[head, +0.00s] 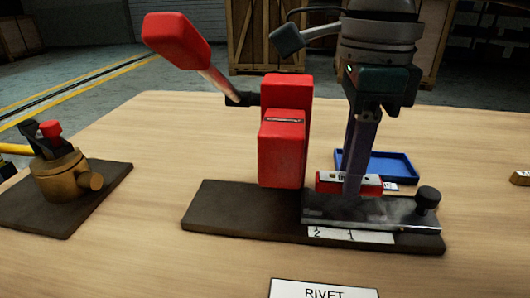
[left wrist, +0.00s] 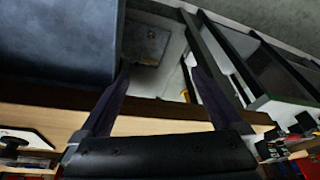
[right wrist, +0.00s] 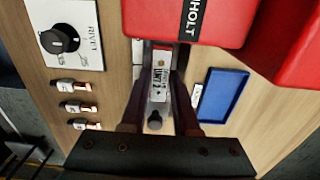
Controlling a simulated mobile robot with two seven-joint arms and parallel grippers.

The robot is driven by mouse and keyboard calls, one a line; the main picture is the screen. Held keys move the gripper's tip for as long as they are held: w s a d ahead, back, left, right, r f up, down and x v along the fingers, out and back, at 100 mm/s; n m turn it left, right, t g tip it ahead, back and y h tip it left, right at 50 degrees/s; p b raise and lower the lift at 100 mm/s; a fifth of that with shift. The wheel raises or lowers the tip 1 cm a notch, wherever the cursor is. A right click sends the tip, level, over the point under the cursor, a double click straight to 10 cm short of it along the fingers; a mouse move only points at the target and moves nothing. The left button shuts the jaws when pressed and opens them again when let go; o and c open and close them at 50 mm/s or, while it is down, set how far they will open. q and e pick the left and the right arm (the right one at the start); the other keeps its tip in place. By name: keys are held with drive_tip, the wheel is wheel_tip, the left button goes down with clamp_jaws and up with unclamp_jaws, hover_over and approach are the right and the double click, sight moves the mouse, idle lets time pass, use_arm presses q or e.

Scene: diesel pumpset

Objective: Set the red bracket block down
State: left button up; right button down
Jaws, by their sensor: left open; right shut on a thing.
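The red bracket block (head: 330,184) is a small red bar with a pale top. My right gripper (head: 356,186) is shut on it and points down. It sits at the back edge of the steel plate (head: 375,212) of the red press (head: 284,140); I cannot tell whether it touches the plate. In the right wrist view the block's pale, marked face (right wrist: 160,76) shows between the fingers of that gripper (right wrist: 161,84). My left gripper (left wrist: 160,72) is open and empty in the left wrist view, and is outside the head view.
A blue tray (head: 400,166) lies behind the plate. A black knob (head: 428,198) stands at the plate's right end. The red lever (head: 178,38) rises at upper left. A brass-coloured device (head: 62,178) is at far left. Several small parts (right wrist: 76,107) show in the right wrist view.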

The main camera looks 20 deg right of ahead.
drive_tip(key=shift+f+b, duration=0.7)
drive_tip(key=shift+f, duration=0.85)
drive_tip(key=c, duration=0.7)
unclamp_jaws()
drive_tip(key=shift+o, duration=0.2)
drive_tip(key=shift+r, duration=0.1)
wheel_tip(320, 180, up, 12)
drive_tip(key=p, duration=0.1)
drive_tip(key=shift+r, duration=0.15)
